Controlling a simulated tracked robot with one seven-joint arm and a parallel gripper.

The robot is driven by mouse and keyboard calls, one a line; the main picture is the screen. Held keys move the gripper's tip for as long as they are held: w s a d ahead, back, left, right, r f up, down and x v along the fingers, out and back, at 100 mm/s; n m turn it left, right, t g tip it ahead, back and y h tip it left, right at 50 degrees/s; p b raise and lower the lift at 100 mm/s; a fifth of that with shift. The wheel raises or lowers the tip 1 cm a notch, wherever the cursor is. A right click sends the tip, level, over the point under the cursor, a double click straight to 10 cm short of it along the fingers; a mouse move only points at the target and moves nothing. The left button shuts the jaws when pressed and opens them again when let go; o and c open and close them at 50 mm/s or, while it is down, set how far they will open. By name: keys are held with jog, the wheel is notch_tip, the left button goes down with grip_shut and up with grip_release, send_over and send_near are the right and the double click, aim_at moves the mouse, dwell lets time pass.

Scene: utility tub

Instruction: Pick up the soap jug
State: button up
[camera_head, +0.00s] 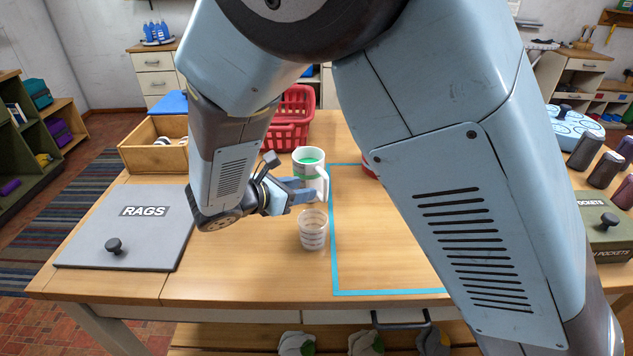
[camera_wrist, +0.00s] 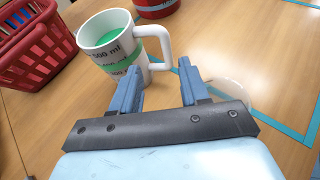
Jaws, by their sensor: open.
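The soap jug (camera_head: 309,170) is a white jug with green liquid inside, standing upright on the table. In the wrist view the jug (camera_wrist: 108,45) shows volume marks, a green band and a white handle (camera_wrist: 163,42) on its right side. My gripper (camera_wrist: 160,72) is open and empty, its two blue fingers pointing toward the jug. The handle appears ahead of the gap between the fingertips; the left finger overlaps the jug's lower body in the picture. I cannot tell whether they touch. In the head view my gripper (camera_head: 312,192) is low, in front of the jug.
A clear measuring cup (camera_head: 313,232) stands just in front of the jug, close to my gripper. A red basket (camera_head: 291,112) is behind. A red container (camera_wrist: 155,6) lies beyond the handle. Blue tape (camera_head: 385,292) outlines a mostly clear area right. The RAGS lid (camera_head: 100,235) is left.

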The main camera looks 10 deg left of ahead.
aim_at(314, 180)
jog(key=x, duration=0.5)
jog(key=shift+d+f, duration=0.1)
jog(key=shift+d, duration=0.05)
jog(key=shift+d+x, duration=0.25)
jog(key=shift+x, duration=2.7)
jog(key=shift+s+f, duration=0.1)
jog(key=shift+s, duration=0.15)
jog(key=shift+c, duration=0.3)
grip_shut()
